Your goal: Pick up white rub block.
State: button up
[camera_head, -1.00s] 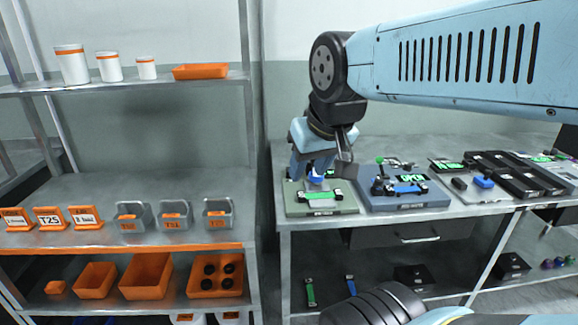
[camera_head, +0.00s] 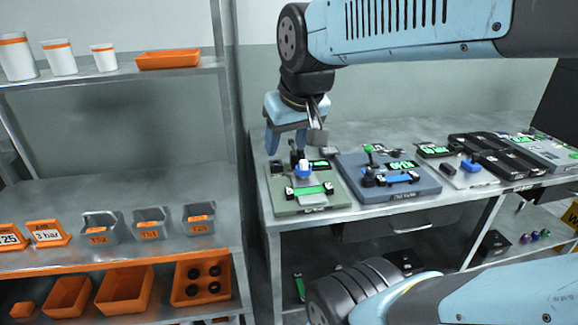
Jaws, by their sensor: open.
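A small white block (camera_head: 303,164), with blue at its lower part, stands on the green-grey test board (camera_head: 285,204) at the left end of the bench. It looks like the white rub block, though it is small in this view. My gripper (camera_head: 287,147) hangs above the back left part of this board. Its light blue fingers point down and are apart, with nothing seen between them. The white block is below and a little right of the fingers, clear of them. A black fixture stands just left of the block.
A blue-grey board (camera_head: 395,200) with a green knob stands right of the green-grey board. Black units (camera_head: 490,145) lie farther right. A metal shelf rack (camera_head: 215,240) with grey cups and orange bins stands at the left, with a gap before the bench.

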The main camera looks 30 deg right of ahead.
jog(key=w+d+f+g, duration=0.1)
jog(key=w+d, duration=0.2)
jog(key=w, duration=0.2)
jog(key=w+d+f, duration=0.1)
jog(key=w+d, duration=0.2)
jog(key=w, duration=0.3)
jog(key=m+g, duration=0.1)
send_near(304, 161)
jog(key=x, duration=0.3)
jog(key=shift+w+a+f, duration=0.1)
jog(key=shift+a+f, duration=0.05)
jog(key=shift+f, duration=0.05)
jog(key=shift+x, duration=2.65)
grip_shut()
